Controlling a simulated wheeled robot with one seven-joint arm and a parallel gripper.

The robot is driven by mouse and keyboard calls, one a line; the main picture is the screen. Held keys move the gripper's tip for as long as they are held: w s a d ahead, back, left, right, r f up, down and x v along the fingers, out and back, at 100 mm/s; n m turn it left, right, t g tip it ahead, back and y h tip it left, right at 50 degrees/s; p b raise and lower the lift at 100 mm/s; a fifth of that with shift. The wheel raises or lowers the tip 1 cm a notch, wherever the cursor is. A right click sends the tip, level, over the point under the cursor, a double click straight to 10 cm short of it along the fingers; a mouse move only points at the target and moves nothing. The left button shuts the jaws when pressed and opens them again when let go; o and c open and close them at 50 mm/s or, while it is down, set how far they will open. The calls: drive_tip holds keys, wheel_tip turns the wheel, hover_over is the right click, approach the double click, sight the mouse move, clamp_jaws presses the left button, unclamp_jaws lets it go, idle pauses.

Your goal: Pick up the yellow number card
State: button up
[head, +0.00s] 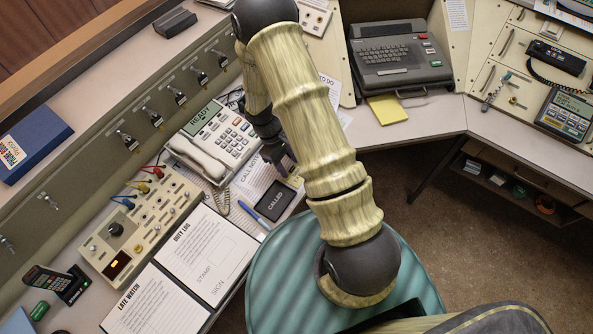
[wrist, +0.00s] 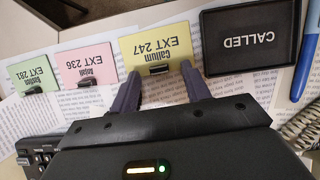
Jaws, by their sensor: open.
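The yellow number card (wrist: 158,46), marked "Callum EXT 247", stands upside down in the wrist view, with a small dark clip at its near edge. A small part of it shows in the head view (head: 294,181), beside my arm. My gripper (wrist: 161,84) is open and empty, its two dark fingers apart just in front of the card's near edge, one toward each side of the clip. I cannot tell if they touch it. In the head view my gripper (head: 277,158) is partly hidden by my arm.
A black tray marked "CALLED" (wrist: 250,69) lies right of the card, with a blue pen (wrist: 305,68) beyond it. A pink card (wrist: 87,66) and a green card (wrist: 33,75) are to the left. The telephone (head: 213,137) stands near my gripper.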

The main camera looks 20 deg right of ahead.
clamp_jaws()
idle(0.3)
wheel_tip(320, 180, up, 10)
idle(0.6)
idle(0.4)
